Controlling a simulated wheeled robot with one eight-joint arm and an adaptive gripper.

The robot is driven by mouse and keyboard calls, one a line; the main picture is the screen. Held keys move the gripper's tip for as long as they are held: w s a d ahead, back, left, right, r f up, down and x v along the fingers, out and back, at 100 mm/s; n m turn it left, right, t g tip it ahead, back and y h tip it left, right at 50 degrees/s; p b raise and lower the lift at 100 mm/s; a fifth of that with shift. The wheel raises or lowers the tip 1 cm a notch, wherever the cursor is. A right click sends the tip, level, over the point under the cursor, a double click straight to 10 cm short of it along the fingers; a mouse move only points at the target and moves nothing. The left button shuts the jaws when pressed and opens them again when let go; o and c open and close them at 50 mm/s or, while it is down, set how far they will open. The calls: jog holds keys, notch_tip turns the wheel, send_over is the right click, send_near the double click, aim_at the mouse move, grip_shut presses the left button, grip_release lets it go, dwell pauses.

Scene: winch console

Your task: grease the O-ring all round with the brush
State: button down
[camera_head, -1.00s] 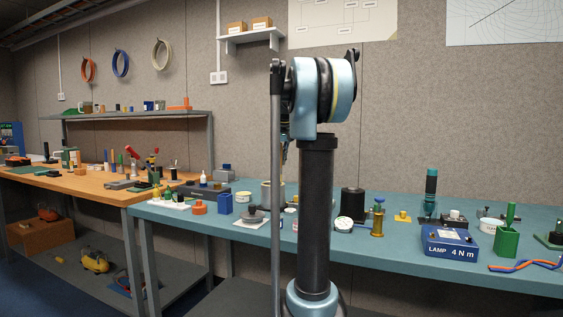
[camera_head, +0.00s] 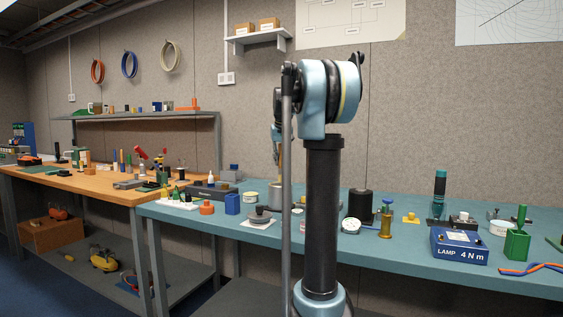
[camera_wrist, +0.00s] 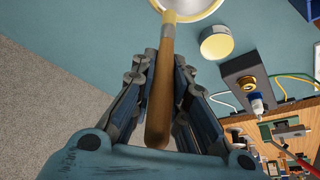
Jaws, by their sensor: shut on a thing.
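My gripper (camera_wrist: 166,62) is shut on the wooden handle of a brush (camera_wrist: 160,100) in the wrist view. I cannot make out the O-ring for certain in either view.
A small yellow-topped tub (camera_wrist: 217,43) stands beside the pot. A dark box (camera_wrist: 246,80) with cables lies beyond it. On the blue-green bench are a grey disc on a white plate (camera_head: 258,222), a blue holder (camera_head: 232,204) and a blue LAMP box (camera_head: 459,246).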

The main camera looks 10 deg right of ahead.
jog(key=s+a, duration=0.3)
jog(key=a, duration=0.2)
jog(key=shift+s+a, duration=0.15)
dwell(1.0)
jog(key=shift+s, duration=0.1)
jog(key=shift+s+a, duration=0.1)
jog(key=shift+s, duration=1.1)
jog(key=shift+r, duration=0.1)
jog(key=shift+r, duration=2.4)
